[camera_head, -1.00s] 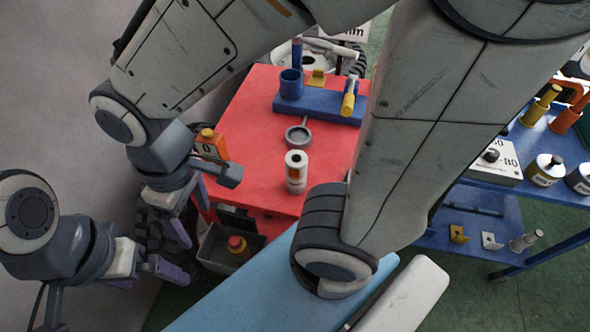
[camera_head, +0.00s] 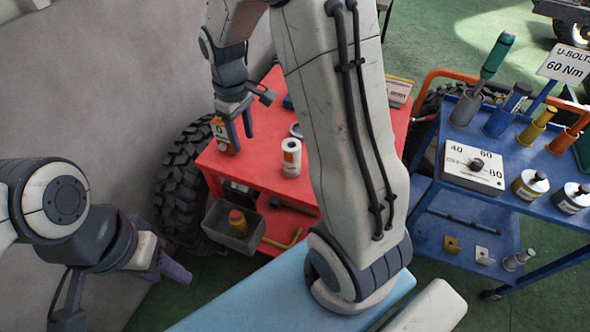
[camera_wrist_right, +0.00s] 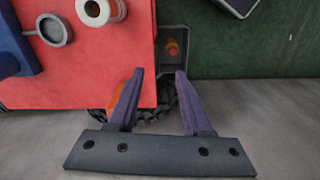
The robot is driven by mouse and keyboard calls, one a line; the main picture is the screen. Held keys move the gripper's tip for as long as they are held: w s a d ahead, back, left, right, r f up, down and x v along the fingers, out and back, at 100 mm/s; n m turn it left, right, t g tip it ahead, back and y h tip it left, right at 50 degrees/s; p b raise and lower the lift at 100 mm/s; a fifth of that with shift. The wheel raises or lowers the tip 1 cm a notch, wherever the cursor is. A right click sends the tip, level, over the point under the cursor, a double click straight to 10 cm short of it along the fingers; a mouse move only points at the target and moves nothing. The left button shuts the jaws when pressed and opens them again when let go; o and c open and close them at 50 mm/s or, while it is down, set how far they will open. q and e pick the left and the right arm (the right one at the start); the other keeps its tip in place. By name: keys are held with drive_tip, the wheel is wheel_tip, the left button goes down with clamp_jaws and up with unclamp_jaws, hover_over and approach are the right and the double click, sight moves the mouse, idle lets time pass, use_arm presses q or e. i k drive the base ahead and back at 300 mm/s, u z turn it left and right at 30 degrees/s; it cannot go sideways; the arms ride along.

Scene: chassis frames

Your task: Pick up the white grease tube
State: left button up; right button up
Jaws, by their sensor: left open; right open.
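The white grease tube (camera_head: 291,160), a white cylinder with an orange label, stands upright on the red cart top (camera_head: 262,182). It also shows at the top of the right wrist view (camera_wrist_right: 98,8), cut by the frame edge. My right gripper (camera_head: 240,138) is open beside an orange box (camera_head: 222,132) at the cart's left edge, left of the tube and apart from it. In the right wrist view my right gripper (camera_wrist_right: 158,75) has nothing clearly held, and its left finger partly hides the box. My left gripper (camera_head: 165,268) is open at the lower left, away from the cart.
A grey bin (camera_head: 222,222) with a red-capped bottle (camera_head: 237,220) hangs at the cart's front. A black tyre (camera_head: 185,180) is left of the cart. A blue tool cart (camera_head: 520,180) stands at right. My arm hides part of the red cart.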

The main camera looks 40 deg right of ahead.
sight(291, 146)
drive_tip(key=u, duration=1.5)
drive_tip(key=i, duration=0.55)
drive_tip(key=z, duration=2.3)
